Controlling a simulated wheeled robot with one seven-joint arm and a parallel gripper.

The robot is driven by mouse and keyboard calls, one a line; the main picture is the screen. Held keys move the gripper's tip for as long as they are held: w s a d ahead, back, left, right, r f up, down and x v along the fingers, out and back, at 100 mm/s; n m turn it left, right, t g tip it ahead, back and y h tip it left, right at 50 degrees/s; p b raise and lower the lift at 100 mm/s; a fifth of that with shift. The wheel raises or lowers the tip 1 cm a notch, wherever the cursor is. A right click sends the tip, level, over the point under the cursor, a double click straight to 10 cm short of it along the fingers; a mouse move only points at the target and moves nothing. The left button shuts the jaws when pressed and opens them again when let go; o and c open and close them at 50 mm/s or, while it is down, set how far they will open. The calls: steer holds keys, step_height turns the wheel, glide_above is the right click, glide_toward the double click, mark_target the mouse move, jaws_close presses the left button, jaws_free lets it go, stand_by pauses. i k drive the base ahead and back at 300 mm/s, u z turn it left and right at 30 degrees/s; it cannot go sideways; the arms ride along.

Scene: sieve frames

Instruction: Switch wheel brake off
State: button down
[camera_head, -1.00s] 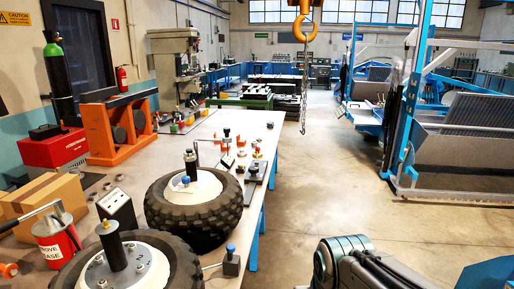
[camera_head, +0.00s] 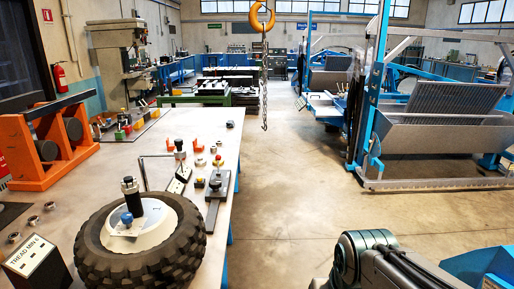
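A black knobbly-tyred wheel (camera_head: 178,250) lies flat on the workbench (camera_head: 70,200) at lower left. Its pale hub (camera_head: 155,228) carries an upright black post (camera_head: 131,195) and a small blue knob (camera_head: 127,219). I cannot tell which part is the wheel brake, or whether it is on or off. Behind the wheel a thin bent metal rod (camera_head: 142,168) stands near a dark-knobbed fitting (camera_head: 180,148). My gripper is out of the picture. Only part of my arm shows at the bottom right, apart from the bench.
A black "TREAD MIN" box (camera_head: 36,262) stands left of the wheel. A red-topped device (camera_head: 215,183) sits by the bench's right edge. An orange stand (camera_head: 45,145) is at left. A hook (camera_head: 262,20) and chain hang beyond. Open floor (camera_head: 290,180) lies right of the bench.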

mark_target(217, 157)
steer(key=z, duration=0.4)
steer(key=i, duration=1.55)
steer(key=u, duration=0.45)
steer(key=i, duration=1.65)
steer(key=u, duration=0.7)
